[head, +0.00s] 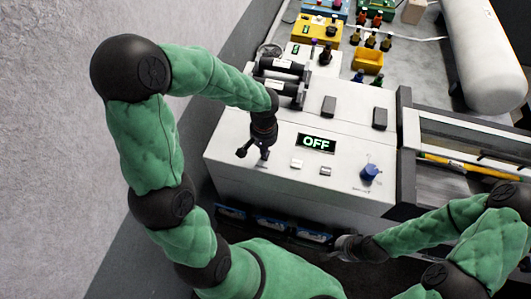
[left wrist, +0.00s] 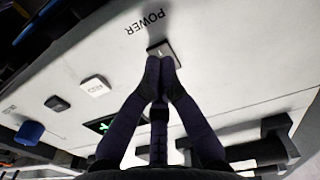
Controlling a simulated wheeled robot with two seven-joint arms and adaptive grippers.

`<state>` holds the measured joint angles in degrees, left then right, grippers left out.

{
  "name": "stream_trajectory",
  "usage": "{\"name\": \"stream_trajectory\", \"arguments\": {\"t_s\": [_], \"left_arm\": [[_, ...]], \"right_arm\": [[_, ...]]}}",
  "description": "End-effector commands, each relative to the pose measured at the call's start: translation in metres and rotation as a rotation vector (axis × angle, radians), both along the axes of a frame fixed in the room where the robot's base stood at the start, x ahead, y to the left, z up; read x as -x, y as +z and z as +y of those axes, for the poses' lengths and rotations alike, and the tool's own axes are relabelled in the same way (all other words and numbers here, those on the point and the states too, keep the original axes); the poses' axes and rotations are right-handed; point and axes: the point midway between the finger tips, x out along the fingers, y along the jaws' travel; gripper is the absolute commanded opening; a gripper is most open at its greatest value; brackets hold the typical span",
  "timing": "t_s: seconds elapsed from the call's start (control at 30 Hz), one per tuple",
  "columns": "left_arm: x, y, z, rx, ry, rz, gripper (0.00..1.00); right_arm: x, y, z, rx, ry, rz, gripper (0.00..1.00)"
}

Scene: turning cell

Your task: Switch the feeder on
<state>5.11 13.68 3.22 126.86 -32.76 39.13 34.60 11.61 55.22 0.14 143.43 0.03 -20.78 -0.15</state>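The feeder (head: 240,165) is a white cabinet whose display (head: 316,143) reads OFF in green. My left gripper (head: 254,152) is over the left part of its top panel. In the left wrist view, the fingertips of my left gripper (left wrist: 160,62) are together with nothing between them. They overlap the near edge of a square power button (left wrist: 163,47) beside the word POWER. I cannot tell whether they touch it. The head view does not clearly show this button. My right gripper (head: 346,246) is low in front of the cabinet; its fingers are unclear.
Dark cylinders (head: 280,68) and two dark blocks (head: 329,106) (head: 380,118) stand farther back.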

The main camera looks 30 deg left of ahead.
Motion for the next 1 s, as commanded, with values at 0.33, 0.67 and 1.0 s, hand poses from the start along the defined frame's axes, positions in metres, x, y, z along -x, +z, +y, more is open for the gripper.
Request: {"name": "stream_trajectory", "arguments": {"t_s": [0.33, 0.67, 1.0], "left_arm": [[0.0, -0.004, 0.0, 0.0, 0.0, 0.0, 0.0], [0.0, -0.009, 0.0, 0.0, 0.0, 0.0, 0.0], [0.0, -0.013, 0.0, 0.0, 0.0, 0.0, 0.0]], "right_arm": [[0.0, -0.004, 0.0, 0.0, 0.0, 0.0, 0.0], [0.0, -0.008, 0.0, 0.0, 0.0, 0.0, 0.0], [0.0, -0.013, 0.0, 0.0, 0.0, 0.0, 0.0]]}}
